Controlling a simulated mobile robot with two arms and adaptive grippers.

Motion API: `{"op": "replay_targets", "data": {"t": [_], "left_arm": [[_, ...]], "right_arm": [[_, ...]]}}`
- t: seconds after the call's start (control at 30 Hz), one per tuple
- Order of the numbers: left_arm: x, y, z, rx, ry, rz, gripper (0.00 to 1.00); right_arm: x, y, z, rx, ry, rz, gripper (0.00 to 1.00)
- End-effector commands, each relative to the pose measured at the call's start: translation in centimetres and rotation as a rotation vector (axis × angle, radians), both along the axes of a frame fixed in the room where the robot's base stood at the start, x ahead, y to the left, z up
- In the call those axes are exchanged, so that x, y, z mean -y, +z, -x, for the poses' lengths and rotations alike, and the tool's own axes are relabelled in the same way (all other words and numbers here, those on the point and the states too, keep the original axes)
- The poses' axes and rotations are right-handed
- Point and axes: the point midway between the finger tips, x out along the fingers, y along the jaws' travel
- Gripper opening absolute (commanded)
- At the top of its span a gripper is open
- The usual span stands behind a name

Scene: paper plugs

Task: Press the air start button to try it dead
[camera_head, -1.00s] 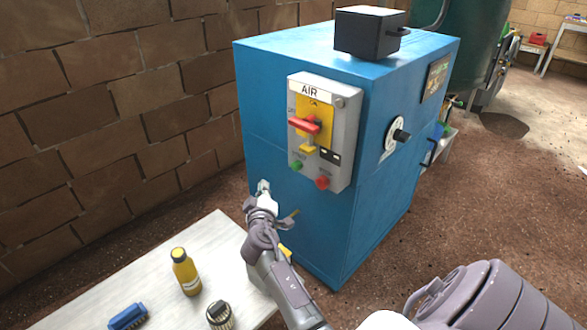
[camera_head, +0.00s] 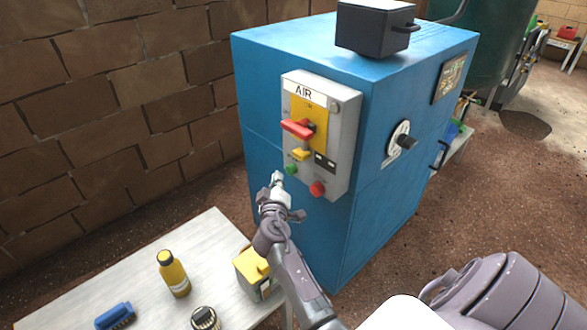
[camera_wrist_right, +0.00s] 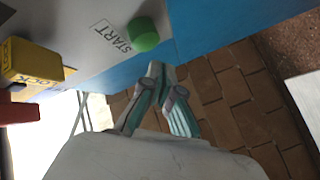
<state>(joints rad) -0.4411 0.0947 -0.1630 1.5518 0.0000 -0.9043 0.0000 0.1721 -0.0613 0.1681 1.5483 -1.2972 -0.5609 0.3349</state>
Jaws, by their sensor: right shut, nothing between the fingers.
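The grey AIR panel (camera_head: 343,115) is on the front of the blue cabinet. Its green start button (camera_head: 291,169) is at the lower left and the red button (camera_head: 317,189) is to its right. The green button (camera_wrist_right: 143,33) shows beside the START label in the wrist view. My right gripper (camera_head: 277,178) is shut and empty, its tips just below and left of the green button. In the wrist view the tips (camera_wrist_right: 156,68) appear close below the button, with a small gap in the picture. My left gripper is out of view.
Above the buttons are a red handle (camera_head: 297,128) and a yellow lock piece (camera_head: 301,154). A pale bench (camera_head: 130,270) at lower left holds a yellow bottle (camera_head: 173,274), a blue brush (camera_head: 115,316) and a yellow box (camera_head: 250,264). A brick wall stands behind.

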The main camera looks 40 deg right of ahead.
Motion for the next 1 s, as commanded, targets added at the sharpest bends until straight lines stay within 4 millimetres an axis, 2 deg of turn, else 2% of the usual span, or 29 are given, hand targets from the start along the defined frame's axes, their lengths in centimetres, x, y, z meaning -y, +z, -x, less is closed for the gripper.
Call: {"op": "replay_targets", "data": {"t": [0.33, 1.0], "left_arm": [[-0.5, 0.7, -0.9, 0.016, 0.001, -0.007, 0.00], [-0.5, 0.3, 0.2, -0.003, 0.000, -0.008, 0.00]], "right_arm": [[0.4, 0.0, -0.1, 0.001, 0.001, -0.001, 0.00], [0.4, 0.0, -0.1, 0.001, 0.001, 0.000, 0.00]]}}
